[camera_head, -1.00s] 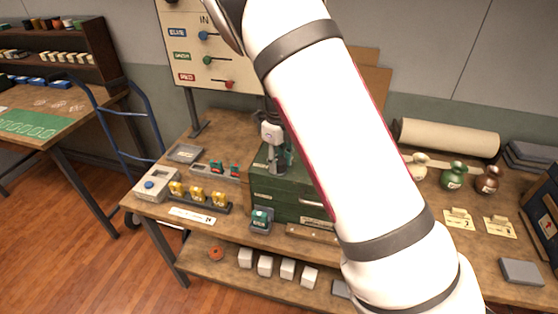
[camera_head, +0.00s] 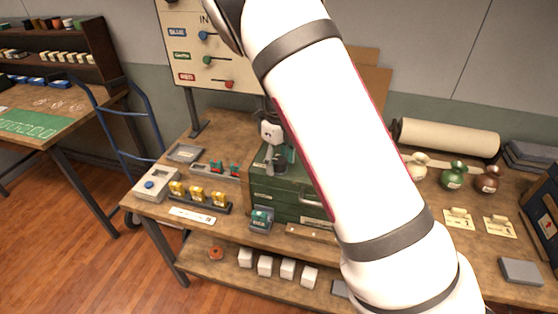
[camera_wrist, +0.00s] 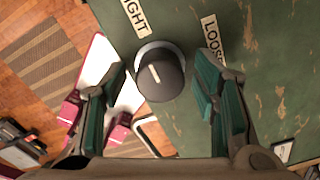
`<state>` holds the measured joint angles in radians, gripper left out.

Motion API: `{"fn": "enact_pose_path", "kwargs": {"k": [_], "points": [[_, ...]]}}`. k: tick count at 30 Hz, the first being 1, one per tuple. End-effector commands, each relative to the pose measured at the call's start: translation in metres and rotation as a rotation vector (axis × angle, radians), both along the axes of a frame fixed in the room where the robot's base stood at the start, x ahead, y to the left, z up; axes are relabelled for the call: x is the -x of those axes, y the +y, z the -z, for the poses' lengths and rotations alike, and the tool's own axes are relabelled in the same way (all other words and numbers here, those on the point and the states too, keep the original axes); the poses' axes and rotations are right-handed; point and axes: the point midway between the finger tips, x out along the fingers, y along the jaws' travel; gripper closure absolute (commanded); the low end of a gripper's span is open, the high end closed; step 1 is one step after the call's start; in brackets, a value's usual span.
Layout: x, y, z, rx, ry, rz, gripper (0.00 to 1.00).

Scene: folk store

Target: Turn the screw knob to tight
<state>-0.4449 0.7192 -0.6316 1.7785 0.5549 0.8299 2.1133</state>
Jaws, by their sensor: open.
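The screw knob (camera_wrist: 166,84) is a dark round knob with a short pale mark on its top. It stands on the green top of a worn chest (camera_wrist: 262,60), with a pale ring partly showing around its base. In the wrist view, a TIGHT label (camera_wrist: 134,14) lies above and left of the knob, and a LOOSE label (camera_wrist: 212,38) above and right. My gripper (camera_wrist: 161,80) is open, one finger on each side of the knob, with visible gaps. In the head view, my gripper (camera_head: 273,160) is over the green chest (camera_head: 262,190); the knob is hard to make out there.
A board with coloured sliders (camera_head: 208,50) stands behind the bench. Yellow items in a dark rack (camera_head: 198,193) and a grey box with a blue button (camera_head: 150,184) sit left of the chest. Vases (camera_head: 453,174) and cards are at the right. My arm hides the bench's middle.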

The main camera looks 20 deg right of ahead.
Motion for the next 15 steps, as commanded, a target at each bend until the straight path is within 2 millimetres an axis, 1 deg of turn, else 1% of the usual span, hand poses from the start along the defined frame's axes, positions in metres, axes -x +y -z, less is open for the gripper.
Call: {"fn": "enact_pose_path", "kwargs": {"k": [5, 15], "points": [[-0.001, 0.0, -0.019, 0.0, -0.004, -0.003, 0.45], [-0.001, 0.0, -0.086, 0.0, -0.004, -0.001, 0.45]]}}
